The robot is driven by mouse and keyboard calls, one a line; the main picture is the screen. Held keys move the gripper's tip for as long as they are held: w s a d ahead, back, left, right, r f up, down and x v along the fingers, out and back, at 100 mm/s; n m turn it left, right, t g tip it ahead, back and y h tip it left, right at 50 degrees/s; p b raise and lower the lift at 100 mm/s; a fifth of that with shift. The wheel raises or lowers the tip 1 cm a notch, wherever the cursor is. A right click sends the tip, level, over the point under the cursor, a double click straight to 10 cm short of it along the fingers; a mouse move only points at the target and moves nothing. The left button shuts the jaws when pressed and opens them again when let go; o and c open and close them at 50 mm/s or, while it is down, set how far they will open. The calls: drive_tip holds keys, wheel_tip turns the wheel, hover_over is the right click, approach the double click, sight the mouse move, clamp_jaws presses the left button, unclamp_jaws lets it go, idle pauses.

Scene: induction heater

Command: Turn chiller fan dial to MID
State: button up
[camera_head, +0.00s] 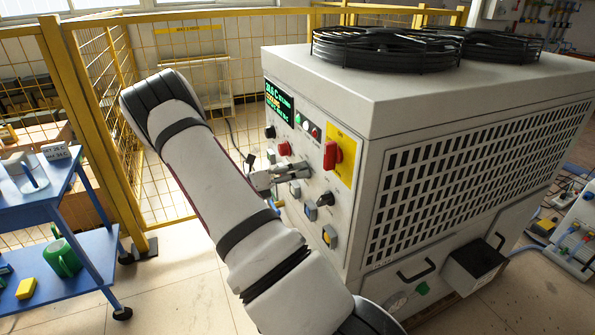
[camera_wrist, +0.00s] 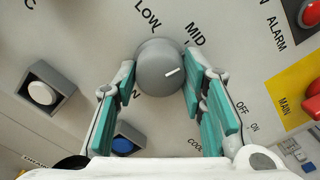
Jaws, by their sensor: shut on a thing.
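The grey round chiller fan dial (camera_wrist: 158,62) sits on the cream panel in the wrist view, with LOW printed above it and MID at its upper right. Its white pointer line points right and slightly up, below the MID lettering. My gripper (camera_wrist: 160,84) has its teal-padded fingers on the dial's left and right sides and is shut on it. In the head view my gripper (camera_head: 290,174) reaches the chiller's front panel (camera_head: 345,208), and the dial is hidden by the fingers.
A red main switch (camera_head: 332,155) on a yellow plate is close right of my gripper. A black knob (camera_head: 325,199) and square buttons are below. A blue cart (camera_head: 85,205) stands left, before a yellow fence (camera_head: 190,70). A blue button (camera_wrist: 123,145) lies near my left finger.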

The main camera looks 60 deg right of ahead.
drive_tip(key=shift+d+r+n, duration=0.1)
drive_tip(key=shift+n, duration=0.9)
drive_tip(key=shift+s, duration=0.1)
drive_tip(key=o, duration=1.1)
drive_tip(key=v, duration=1.2)
